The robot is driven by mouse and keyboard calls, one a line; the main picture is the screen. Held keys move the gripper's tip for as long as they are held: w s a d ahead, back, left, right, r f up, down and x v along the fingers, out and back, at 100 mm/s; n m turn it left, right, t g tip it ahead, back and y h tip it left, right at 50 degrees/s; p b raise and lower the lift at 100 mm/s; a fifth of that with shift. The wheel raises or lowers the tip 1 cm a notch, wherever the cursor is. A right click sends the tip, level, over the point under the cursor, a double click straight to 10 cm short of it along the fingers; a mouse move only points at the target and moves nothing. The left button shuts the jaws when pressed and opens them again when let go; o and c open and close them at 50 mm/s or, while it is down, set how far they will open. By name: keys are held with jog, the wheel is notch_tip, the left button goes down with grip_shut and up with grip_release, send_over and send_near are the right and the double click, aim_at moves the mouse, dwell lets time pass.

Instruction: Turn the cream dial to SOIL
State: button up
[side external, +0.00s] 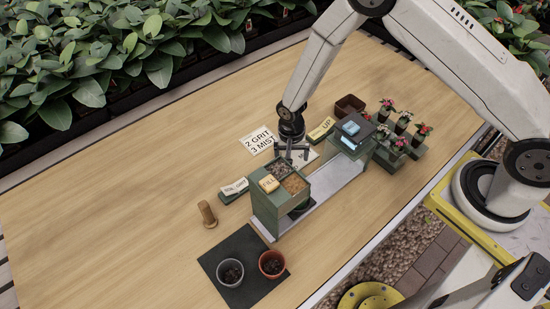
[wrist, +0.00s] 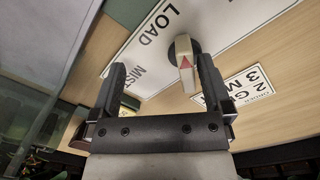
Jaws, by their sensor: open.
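The cream dial (wrist: 186,72) shows in the wrist view, with a red triangle on its face and a dark round base. It sits on a white panel (wrist: 215,25) on which LOAD and MIST are readable. No SOIL word is visible. The triangle points toward the picture's top, and I cannot tell which word it marks. My gripper (wrist: 160,68) is open. The dial is between the fingers in the picture, close to the right finger; I cannot tell whether they touch. In the side view my gripper (side external: 291,150) is low over the panel and hides the dial.
A green hopper box (side external: 268,213) stands close in front of my gripper, and a screened device (side external: 355,132) stands to the right. A card reading 2 GRIT, 3 MIST (side external: 259,141) lies behind. Flower pots (side external: 404,122) stand at right. The table's left is clear.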

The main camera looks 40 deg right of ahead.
jog(key=r+m, duration=0.1)
jog(key=m, duration=0.2)
jog(key=w+a+m, duration=0.1)
jog(key=m, duration=0.2)
jog(key=w+a+r+m, duration=0.1)
jog(key=m, duration=0.2)
jog(key=shift+a+r+t, duration=0.1)
jog(key=shift+r+t, duration=0.2)
jog(key=shift+t, duration=0.1)
jog(key=shift+s+r, duration=0.1)
jog(key=shift+r, duration=0.5)
jog(key=shift+s+d+r, duration=0.1)
jog(key=shift+d+r, duration=0.05)
jog(key=shift+r, duration=0.65)
jog(key=shift+d+r, duration=0.1)
jog(key=shift+r, duration=0.7)
jog(key=shift+r, duration=0.1)
